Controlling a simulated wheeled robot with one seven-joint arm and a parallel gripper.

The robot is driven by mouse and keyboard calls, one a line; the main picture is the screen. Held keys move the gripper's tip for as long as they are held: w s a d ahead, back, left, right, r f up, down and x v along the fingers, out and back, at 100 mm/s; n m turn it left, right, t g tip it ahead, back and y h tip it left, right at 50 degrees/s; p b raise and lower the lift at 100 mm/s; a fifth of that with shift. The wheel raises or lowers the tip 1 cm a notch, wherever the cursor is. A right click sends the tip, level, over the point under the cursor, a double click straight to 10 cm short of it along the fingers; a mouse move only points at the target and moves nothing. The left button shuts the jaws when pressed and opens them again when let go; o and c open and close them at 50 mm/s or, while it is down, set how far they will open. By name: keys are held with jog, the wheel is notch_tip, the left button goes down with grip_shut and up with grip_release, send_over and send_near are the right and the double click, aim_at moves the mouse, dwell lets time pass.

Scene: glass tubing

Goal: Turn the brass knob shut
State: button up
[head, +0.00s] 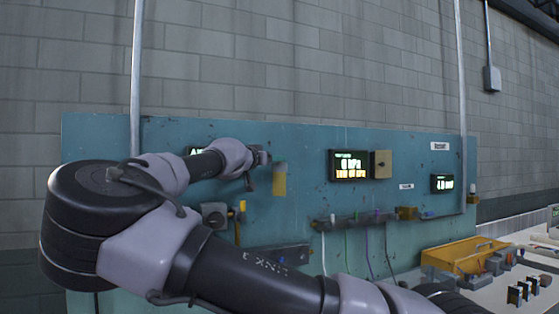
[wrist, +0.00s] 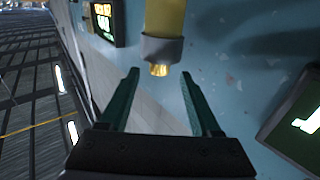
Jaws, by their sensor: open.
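The brass knob (wrist: 160,70) is a small ribbed gold piece at the end of a grey collar (wrist: 161,49) on a yellow cylinder (wrist: 165,15). In the wrist view it shows between and just beyond the fingertips of my gripper (wrist: 160,74). The two dark green fingers are wide apart with nothing between them. Whether the fingertips are level with the knob in depth I cannot tell. In the head view the yellow cylinder (head: 279,183) is on the blue panel. My gripper's end (head: 263,157) is close to its upper left, and the knob cannot be made out there.
The blue panel (head: 300,140) carries a lit display (head: 349,165), a tan box (head: 381,164) and a smaller display (head: 442,184). In the wrist view a green screen (wrist: 297,122) is right of the fingers. A yellow tray (head: 465,254) sits on the bench at lower right.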

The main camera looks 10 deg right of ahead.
jog(key=x, duration=0.5)
grip_shut()
